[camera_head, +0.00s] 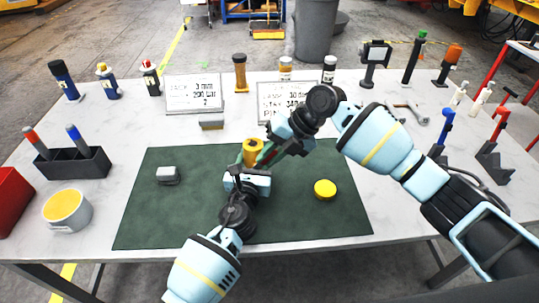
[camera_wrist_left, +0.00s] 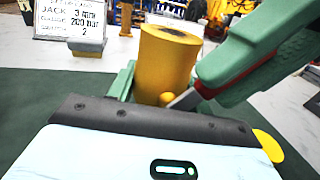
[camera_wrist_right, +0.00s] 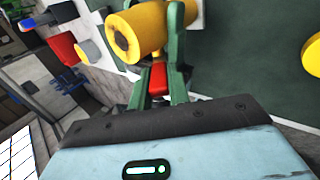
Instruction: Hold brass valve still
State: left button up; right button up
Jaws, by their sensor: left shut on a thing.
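The brass valve (camera_head: 250,146) is a yellow cylinder over the green mat (camera_head: 190,215). It also shows in the left wrist view (camera_wrist_left: 168,60) and, with a dark round opening at its end, in the right wrist view (camera_wrist_right: 132,34). My left gripper (camera_head: 249,164) is shut on the valve. My right gripper (camera_head: 267,155) reaches in from the right, its green fingers beside the valve. A small red part (camera_wrist_right: 158,78) lies between the right fingers, next to the valve; whether they press on it is unclear.
A yellow disc (camera_head: 325,189) lies right of the grippers, and a grey block (camera_head: 168,175) lies left on the mat. A pen holder (camera_head: 73,164), a yellow-topped cup (camera_head: 67,210) and a red bin (camera_head: 12,200) stand at left. Two sign cards (camera_head: 193,92) stand behind.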

jog(key=o, duration=0.5)
jog(key=shift+c, duration=0.2)
jog(key=v, duration=1.2)
jog(key=shift+s, duration=0.1)
